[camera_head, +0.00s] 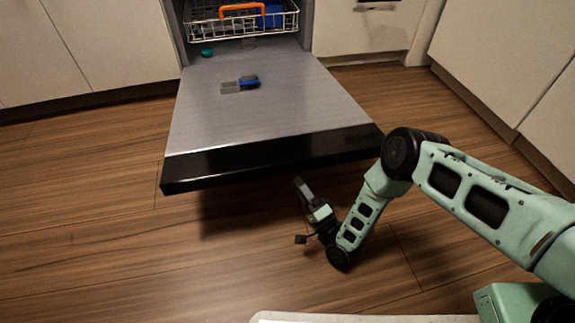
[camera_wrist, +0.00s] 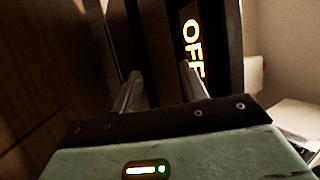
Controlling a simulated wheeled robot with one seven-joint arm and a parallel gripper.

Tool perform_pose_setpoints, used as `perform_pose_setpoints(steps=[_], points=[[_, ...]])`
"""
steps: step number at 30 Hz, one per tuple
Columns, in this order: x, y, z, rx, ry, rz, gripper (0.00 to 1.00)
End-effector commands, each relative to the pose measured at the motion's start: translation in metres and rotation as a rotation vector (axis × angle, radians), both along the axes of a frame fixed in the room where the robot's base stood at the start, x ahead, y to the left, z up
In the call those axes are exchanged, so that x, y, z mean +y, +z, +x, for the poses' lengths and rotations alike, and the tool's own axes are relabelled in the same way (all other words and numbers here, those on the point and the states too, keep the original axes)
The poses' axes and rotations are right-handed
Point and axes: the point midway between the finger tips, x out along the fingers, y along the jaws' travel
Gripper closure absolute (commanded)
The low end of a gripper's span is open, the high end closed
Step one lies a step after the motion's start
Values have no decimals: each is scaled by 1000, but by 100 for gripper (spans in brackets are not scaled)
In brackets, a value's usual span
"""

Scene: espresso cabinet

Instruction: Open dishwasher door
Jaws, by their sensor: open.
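The dishwasher door (camera_head: 256,106) is folded far down and lies nearly flat, its grey inner face up. Its black front edge (camera_head: 265,160) is nearest to me. My gripper (camera_head: 298,187) is low, just in front of and below the right half of that edge. In the wrist view, the two fingers of my gripper (camera_wrist: 160,84) are apart with nothing between them. A dark panel with lit "OFF" lettering (camera_wrist: 193,48) is just beyond the right finger. I cannot tell whether a finger touches the door.
A white wire rack (camera_head: 240,24) with an orange and a blue item sits inside the dishwasher. A small grey and blue object (camera_head: 240,85) lies on the door. Cream cabinets (camera_head: 105,42) stand on both sides. The wooden floor (camera_head: 110,235) is clear at left.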

Motion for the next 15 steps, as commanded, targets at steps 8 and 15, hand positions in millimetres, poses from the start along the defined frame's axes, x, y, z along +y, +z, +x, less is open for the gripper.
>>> perform_pose_setpoints(steps=[8,15], points=[[-16,1,-17,1,-3,0,57],[-16,-1,-18,-1,-1,0,57]])
